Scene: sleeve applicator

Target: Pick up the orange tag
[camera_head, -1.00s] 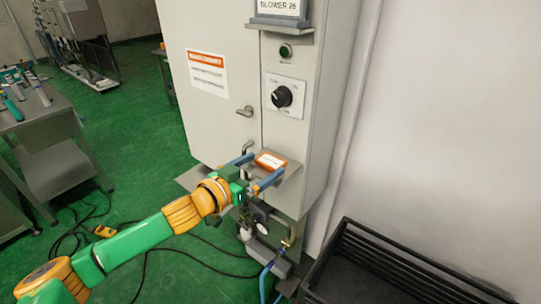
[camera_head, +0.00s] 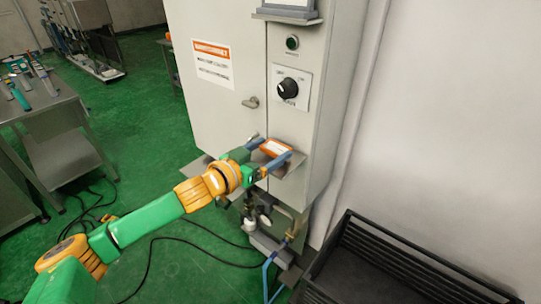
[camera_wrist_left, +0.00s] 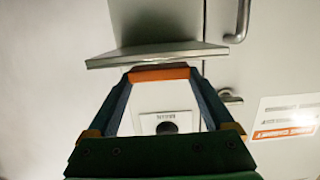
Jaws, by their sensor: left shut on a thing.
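The orange tag (camera_head: 275,147) with a white label lies flat at the small grey shelf on the cabinet's front. My left gripper (camera_head: 273,149) reaches it from the left, with one blue finger along each side, and is shut on it. In the left wrist view, the tag (camera_wrist_left: 160,74) shows as an orange edge spanning the two fingertips (camera_wrist_left: 162,76), just by the shelf's edge. I cannot tell whether the tag still touches the shelf. My right gripper is not in view.
Pipes and valves (camera_head: 265,222) sit below. A black rack (camera_head: 365,265) stands at right. A metal table (camera_head: 50,105) is at left.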

